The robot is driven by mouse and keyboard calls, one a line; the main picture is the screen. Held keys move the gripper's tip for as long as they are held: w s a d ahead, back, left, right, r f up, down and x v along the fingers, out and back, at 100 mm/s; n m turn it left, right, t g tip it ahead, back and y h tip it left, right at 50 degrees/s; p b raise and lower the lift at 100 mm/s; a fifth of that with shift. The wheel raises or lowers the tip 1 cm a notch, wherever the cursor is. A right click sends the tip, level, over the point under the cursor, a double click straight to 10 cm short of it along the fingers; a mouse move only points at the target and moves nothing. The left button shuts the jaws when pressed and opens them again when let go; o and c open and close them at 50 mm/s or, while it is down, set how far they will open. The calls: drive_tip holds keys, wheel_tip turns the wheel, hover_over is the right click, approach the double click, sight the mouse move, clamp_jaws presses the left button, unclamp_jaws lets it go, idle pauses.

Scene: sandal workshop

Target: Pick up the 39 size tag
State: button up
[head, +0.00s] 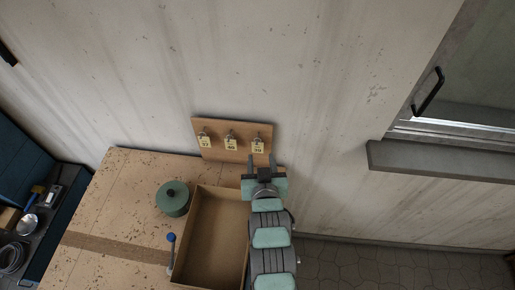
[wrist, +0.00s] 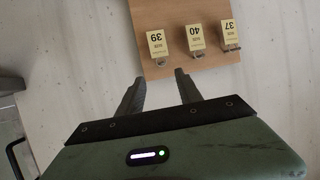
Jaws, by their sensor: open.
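The 39 size tag (head: 257,146) is a small yellow tag hanging from the rightmost hook of a wooden board on the wall. In the wrist view the picture is turned over, and the 39 tag (wrist: 156,44) hangs at the left of the row. My gripper (head: 261,160) is just below the 39 tag in the head view, open and empty. In the wrist view my gripper's two fingers (wrist: 160,76) point toward the board's lower edge, a little short of the 39 tag. The tag is not between the fingers.
The board (head: 216,151) also carries the 40 tag (head: 231,144) and the 37 tag (head: 205,142). A window ledge (head: 440,167) juts out at right.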

sight(258, 142)
drive_tip(key=shift+p+x, duration=0.55)
drive_tip(key=shift+x, duration=4.8)
drive_tip(key=shift+a+r, duration=0.1)
drive_tip(key=shift+a, duration=0.05)
drive_tip(key=shift+c, duration=0.5)
clamp_jaws()
